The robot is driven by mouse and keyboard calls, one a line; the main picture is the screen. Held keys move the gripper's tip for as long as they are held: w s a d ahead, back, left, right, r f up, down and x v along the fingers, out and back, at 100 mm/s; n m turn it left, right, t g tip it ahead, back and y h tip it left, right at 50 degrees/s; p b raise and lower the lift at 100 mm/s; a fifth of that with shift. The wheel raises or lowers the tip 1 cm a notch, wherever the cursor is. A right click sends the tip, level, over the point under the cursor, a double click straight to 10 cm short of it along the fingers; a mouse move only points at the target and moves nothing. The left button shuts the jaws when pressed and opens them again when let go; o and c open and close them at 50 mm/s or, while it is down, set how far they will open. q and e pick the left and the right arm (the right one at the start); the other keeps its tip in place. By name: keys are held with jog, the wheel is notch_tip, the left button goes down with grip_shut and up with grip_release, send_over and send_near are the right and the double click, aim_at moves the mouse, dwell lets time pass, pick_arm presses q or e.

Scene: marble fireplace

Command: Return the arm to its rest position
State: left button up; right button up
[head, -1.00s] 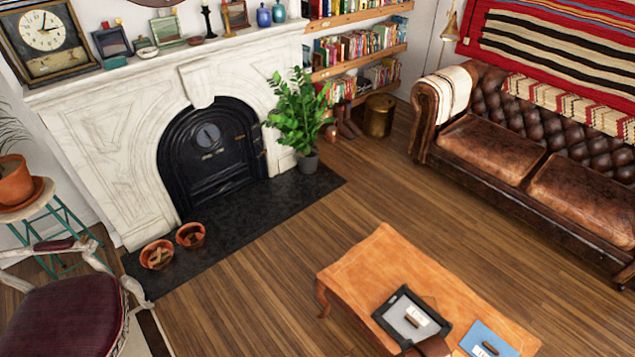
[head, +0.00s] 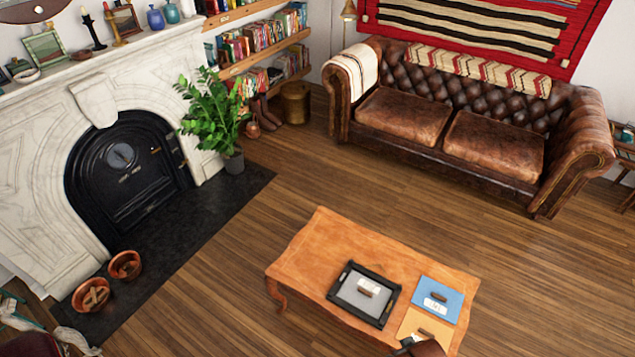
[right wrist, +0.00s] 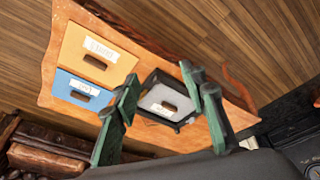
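My right gripper (right wrist: 160,82) shows in the right wrist view with its two green fingers spread apart. Nothing is between them, and it is open above the orange-brown table. The table (head: 310,250) stands at the lower middle of the head view. On it are a black-rimmed tray (head: 390,318) with a grey bottom, a blue mat (head: 452,285) and a yellow-orange mat (head: 410,322). Each bears a white label and a small brown block. The same tray (right wrist: 152,82) and mats show past my fingers in the right wrist view. My left gripper is not in view.
A brown leather sofa (head: 400,115) stands behind the table. A white marble fireplace (head: 40,170) is at left, with a potted plant (head: 215,115) and two terracotta pots (head: 91,295) on its dark hearth. Bare wooden floor (head: 280,195) lies between them.

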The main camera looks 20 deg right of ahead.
jog(key=s+a+f+g, duration=0.1)
jog(key=s+f, duration=0.1)
jog(key=f, duration=1)
jog(key=s+f, duration=0.2)
jog(key=f, duration=1.1)
jog(key=s+f+n+g, duration=0.1)
jog(key=s+f, duration=1.5)
jog(key=s, duration=0.3)
jog(key=shift+y, duration=0.3)
